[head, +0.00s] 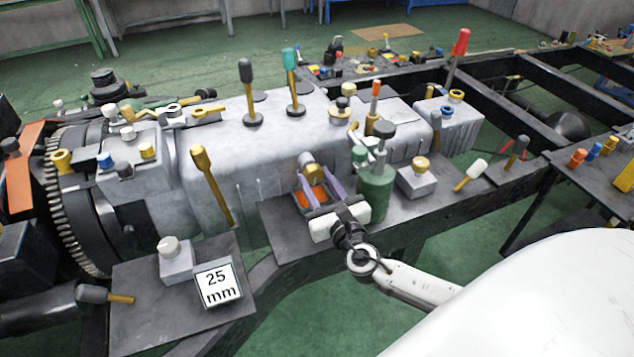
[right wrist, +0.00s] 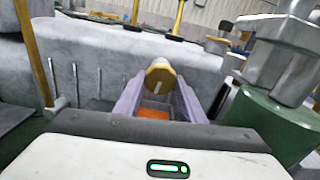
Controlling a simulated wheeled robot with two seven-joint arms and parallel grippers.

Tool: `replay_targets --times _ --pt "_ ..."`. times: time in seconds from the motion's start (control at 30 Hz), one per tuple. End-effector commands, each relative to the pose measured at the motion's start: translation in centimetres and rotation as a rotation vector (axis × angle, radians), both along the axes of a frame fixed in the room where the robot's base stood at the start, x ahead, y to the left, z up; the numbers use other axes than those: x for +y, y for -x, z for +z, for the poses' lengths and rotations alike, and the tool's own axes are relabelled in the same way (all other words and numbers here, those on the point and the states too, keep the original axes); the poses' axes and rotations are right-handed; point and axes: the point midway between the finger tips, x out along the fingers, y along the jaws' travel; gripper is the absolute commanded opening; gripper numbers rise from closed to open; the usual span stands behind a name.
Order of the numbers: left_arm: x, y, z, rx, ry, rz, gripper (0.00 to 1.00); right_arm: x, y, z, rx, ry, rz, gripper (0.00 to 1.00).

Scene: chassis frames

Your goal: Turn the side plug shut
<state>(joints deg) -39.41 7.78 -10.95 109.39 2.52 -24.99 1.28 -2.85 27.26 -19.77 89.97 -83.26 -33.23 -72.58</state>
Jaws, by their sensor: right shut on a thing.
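The side plug is a round brass-coloured knob (head: 310,170) on the near side wall of the grey gearbox housing (head: 235,145). In the right wrist view the plug (right wrist: 160,75) faces me, with a pale upright mark on its face. My right gripper (head: 316,181) reaches it from the front, its two purple fingers on either side of the plug and shut on it. The fingers hide the plug's lower sides. My left gripper is not in view.
A green cylinder with a grey top (head: 375,190) stands close to the right of my right gripper. Upright levers with yellow, teal and black parts (head: 211,180) rise around the housing. A "25 mm" sign (head: 218,285) stands on the front left plate. An orange patch (right wrist: 154,114) lies below the plug.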

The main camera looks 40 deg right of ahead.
Motion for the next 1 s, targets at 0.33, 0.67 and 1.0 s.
replay_targets --times 0.33,0.67,1.0 --pt "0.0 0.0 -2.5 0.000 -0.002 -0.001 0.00 0.1 0.0 -0.3 -0.072 -0.286 -0.001 0.14" --pt "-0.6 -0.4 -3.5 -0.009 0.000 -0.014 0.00 0.2 -0.1 -0.1 -0.146 -0.592 0.000 0.14" --pt "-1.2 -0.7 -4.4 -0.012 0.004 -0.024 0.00 0.3 -0.1 0.0 -0.221 -0.906 -0.002 0.14"
